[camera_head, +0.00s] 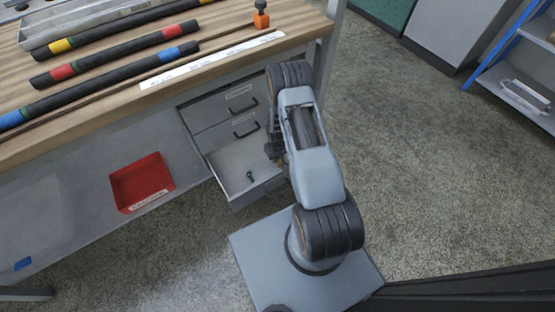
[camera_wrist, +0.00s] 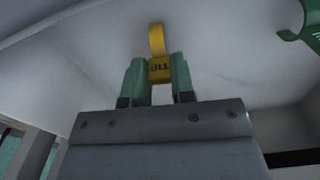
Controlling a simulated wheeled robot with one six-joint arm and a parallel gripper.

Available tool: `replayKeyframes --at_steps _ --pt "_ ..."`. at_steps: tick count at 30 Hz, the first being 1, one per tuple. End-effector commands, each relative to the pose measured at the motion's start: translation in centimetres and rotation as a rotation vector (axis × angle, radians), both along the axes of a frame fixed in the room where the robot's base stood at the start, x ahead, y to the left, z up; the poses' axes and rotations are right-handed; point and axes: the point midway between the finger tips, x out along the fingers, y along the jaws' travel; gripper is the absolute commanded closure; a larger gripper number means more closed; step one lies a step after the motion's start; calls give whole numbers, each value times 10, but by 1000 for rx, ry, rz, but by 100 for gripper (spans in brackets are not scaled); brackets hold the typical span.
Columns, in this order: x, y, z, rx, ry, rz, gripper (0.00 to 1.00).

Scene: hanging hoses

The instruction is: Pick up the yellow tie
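The yellow tie (camera_wrist: 158,42) is a loop with a dark-lettered tag, seen in the wrist view against the pale drawer interior. My gripper (camera_wrist: 160,72) has green fingertips on both sides of the tie's tag. The tag fills the gap between them, so the gripper looks shut on it. Whether the tie still touches the drawer floor is unclear. In the head view my arm reaches down at the open drawer (camera_head: 236,158) and hides most of the gripper and the tie.
A green tie (camera_head: 250,176) lies in the same drawer; it also shows in the wrist view (camera_wrist: 306,22). A red bin (camera_head: 142,182) is on the lower shelf. Hoses with coloured bands (camera_head: 115,53) lie on the wooden bench (camera_head: 215,62).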

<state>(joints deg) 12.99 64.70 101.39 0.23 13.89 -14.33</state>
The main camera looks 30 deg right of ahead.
Motion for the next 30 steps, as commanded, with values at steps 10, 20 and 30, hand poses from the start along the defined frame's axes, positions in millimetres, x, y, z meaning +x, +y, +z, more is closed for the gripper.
replayKeyframes --at_steps 10,20,30 --pt "0 0 0 0 0 0 100" --pt "1 0 37 -1 -2 0 100" --pt "0 0 89 -1 -1 0 100"
